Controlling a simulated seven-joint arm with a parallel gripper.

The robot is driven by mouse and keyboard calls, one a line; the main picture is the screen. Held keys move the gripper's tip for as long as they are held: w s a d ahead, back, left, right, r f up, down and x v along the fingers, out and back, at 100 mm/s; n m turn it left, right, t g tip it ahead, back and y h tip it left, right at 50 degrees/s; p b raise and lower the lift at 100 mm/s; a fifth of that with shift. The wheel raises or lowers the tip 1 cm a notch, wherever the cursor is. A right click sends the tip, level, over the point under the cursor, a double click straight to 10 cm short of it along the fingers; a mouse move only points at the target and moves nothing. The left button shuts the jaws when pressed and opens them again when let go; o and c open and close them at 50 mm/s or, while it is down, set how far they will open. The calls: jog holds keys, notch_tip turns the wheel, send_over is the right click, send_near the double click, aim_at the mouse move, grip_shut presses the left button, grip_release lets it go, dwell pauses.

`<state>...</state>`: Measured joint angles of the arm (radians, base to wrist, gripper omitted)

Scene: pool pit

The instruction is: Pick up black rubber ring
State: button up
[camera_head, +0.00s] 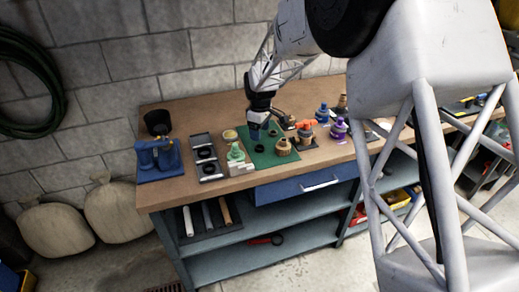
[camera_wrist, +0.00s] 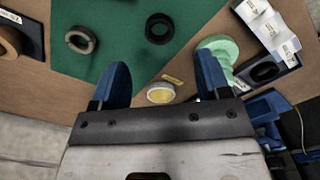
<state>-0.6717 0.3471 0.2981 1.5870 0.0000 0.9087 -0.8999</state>
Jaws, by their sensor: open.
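A black rubber ring (camera_wrist: 159,28) lies flat on the green mat (camera_wrist: 125,52) in the wrist view. It also shows as a small dark ring on the mat in the head view (camera_head: 259,148). My gripper (camera_wrist: 162,68) is open, with its two blue fingers spread and nothing between them. In the head view my gripper (camera_head: 259,128) is above the mat's back left part, behind the ring. Another black ring (camera_wrist: 265,72) sits in a dark tray at the right of the wrist view. A grey-brown ring (camera_wrist: 81,40) lies on the mat to the left.
A pale green pump-like part (camera_wrist: 217,50) and white stepped blocks (camera_wrist: 265,22) stand right of the mat. In the head view, a blue vise-like tool (camera_head: 158,158) and a black cup (camera_head: 157,122) stand at left.

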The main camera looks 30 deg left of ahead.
aim_at(260, 144)
jog(key=shift+f, duration=0.95)
jog(key=shift+f, duration=2.6)
jog(key=c, duration=1)
jog(key=shift+r, duration=0.15)
